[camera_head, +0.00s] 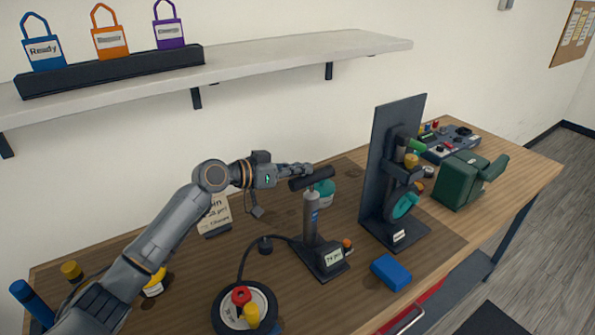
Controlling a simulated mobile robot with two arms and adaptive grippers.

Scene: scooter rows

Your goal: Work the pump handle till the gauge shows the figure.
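The pump (311,219) stands upright on the bench, a silver cylinder with a black base. Its black bar handle (322,178) sits across the top, close above the cylinder. A small white readout (333,257) on the base seems to show a figure in the seventies with psi, too small to be sure. A card (214,216) behind the pump bears a figure and psi, partly hidden by my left arm. My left gripper (303,171) is at the handle's left part; whether its fingers close around the bar cannot be told. My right gripper is not in view.
A black hose runs from the pump to a wheel (268,300) with red and yellow caps on it. A blue block (391,272) lies right of the pump. A black upright stand (390,150) and a green case (462,180) stand farther right. A shelf (290,55) hangs above.

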